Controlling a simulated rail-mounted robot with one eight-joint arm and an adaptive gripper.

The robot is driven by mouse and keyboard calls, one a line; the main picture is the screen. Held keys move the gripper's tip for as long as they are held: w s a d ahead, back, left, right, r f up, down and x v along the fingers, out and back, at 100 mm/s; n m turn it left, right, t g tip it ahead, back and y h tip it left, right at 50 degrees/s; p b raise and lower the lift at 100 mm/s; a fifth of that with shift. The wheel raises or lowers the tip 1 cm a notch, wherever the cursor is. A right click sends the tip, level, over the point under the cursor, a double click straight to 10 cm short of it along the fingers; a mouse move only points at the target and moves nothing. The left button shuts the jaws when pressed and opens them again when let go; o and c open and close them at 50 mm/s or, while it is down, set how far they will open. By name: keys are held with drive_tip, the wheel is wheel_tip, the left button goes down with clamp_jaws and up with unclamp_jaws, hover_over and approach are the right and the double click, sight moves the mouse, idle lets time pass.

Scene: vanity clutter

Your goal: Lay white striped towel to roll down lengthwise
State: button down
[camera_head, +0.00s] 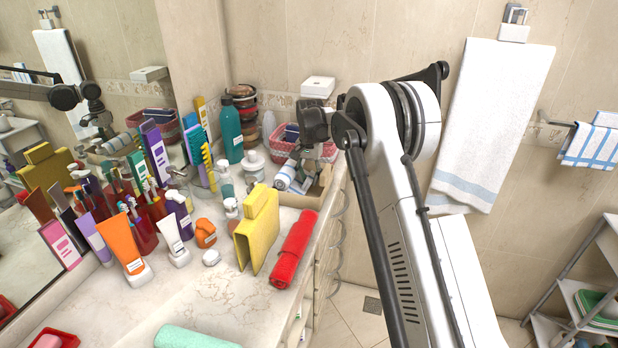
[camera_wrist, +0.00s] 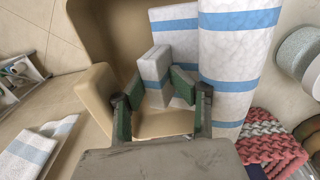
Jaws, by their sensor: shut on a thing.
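A white towel with blue stripes (camera_wrist: 155,67) is between the green pads of my gripper (camera_wrist: 157,92), which is shut on it. It is in a tan open box (camera_wrist: 98,88), and a flat striped part (camera_wrist: 174,28) lies beside it. Whether both belong to one towel I cannot tell. A larger rolled white towel with blue bands (camera_wrist: 235,75) is right of the gripper in the wrist view. In the head view a striped roll (camera_head: 285,175) shows at the tan box (camera_head: 314,196), below my gripper (camera_head: 306,158), whose fingertips are hard to make out.
A pink woven basket (camera_wrist: 272,140) stands right of the box in the wrist view. In the head view, a red rolled towel (camera_head: 294,250), a yellow folded item (camera_head: 257,230) and several bottles and tubes crowd the counter. The marble near the front (camera_head: 215,300) has free room.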

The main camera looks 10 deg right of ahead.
drive_tip(key=c, duration=1.8)
unclamp_jaws()
drive_tip(key=shift+s+d+f, duration=0.1)
drive_tip(key=shift+f, duration=0.25)
drive_tip(key=shift+o, duration=1.2)
drive_tip(key=shift+w+f, duration=0.15)
drive_tip(key=shift+w, duration=0.05)
drive_tip(key=shift+r, duration=0.25)
wheel_tip(320, 180, up, 12)
drive_tip(key=b, duration=0.1)
drive_tip(key=s+r+n+t, duration=0.1)
drive_tip(key=s+r+t, duration=0.1)
drive_tip(key=s+r, duration=0.8)
drive_tip(key=s+r+n+t, duration=0.3)
drive_tip(key=s, duration=2.4)
drive_tip(key=s+f+n+t, duration=0.2)
drive_tip(key=s+f, duration=0.6)
drive_tip(key=s, duration=0.5)
drive_tip(key=shift+s, duration=0.25)
